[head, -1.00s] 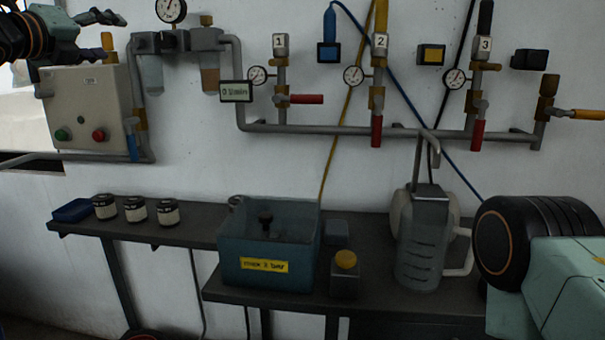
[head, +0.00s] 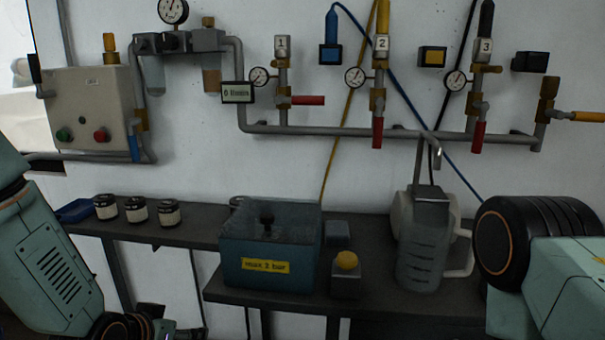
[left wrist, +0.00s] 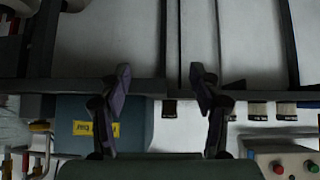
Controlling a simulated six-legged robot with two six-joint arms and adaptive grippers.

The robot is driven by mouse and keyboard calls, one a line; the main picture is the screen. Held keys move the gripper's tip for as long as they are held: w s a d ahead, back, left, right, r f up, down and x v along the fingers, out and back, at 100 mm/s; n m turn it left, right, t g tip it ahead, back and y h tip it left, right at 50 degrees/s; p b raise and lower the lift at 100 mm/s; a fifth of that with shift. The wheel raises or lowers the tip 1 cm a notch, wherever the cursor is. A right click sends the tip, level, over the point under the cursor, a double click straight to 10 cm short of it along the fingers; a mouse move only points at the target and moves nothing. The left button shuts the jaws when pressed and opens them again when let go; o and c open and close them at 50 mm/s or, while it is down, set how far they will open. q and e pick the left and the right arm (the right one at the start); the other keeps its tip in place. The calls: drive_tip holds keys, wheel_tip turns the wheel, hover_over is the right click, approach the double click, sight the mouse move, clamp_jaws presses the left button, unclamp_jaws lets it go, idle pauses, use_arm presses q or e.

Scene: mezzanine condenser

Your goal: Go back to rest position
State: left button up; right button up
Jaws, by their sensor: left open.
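My left gripper (left wrist: 161,78) shows in the left wrist view with its two dark fingers spread apart and nothing between them. In the head view my left arm (head: 50,265) comes in from the left and reaches down to the bottom edge, in front of the left end of the bench. The gripper end there is dark and mostly cut off by the frame. My right arm (head: 570,285) fills the lower right corner of the head view, and its gripper is out of view.
A dark bench (head: 395,302) carries a blue tank (head: 235,265) with a yellow label, several small jars (head: 135,211), a blue tray (head: 75,211), a yellow-topped block (head: 346,275) and a clear jug (head: 424,250). A control box (head: 90,105), pipes and red-handled valves line the wall.

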use_arm(q)
drive_tip(key=s+f+g, duration=0.3)
drive_tip(key=s+f, duration=0.3)
drive_tip(key=s, duration=0.5)
drive_tip(key=s+f+n+g+y, duration=0.1)
drive_tip(key=s+f+g, duration=0.2)
drive_tip(key=s+f, duration=0.3)
drive_tip(key=s+f+n+g, duration=0.1)
drive_tip(key=s+f+g, duration=0.2)
drive_tip(key=s, duration=1.3)
wheel_tip(320, 180, down, 3)
drive_tip(key=shift+f+y, duration=0.2)
drive_tip(key=shift+y, duration=0.2)
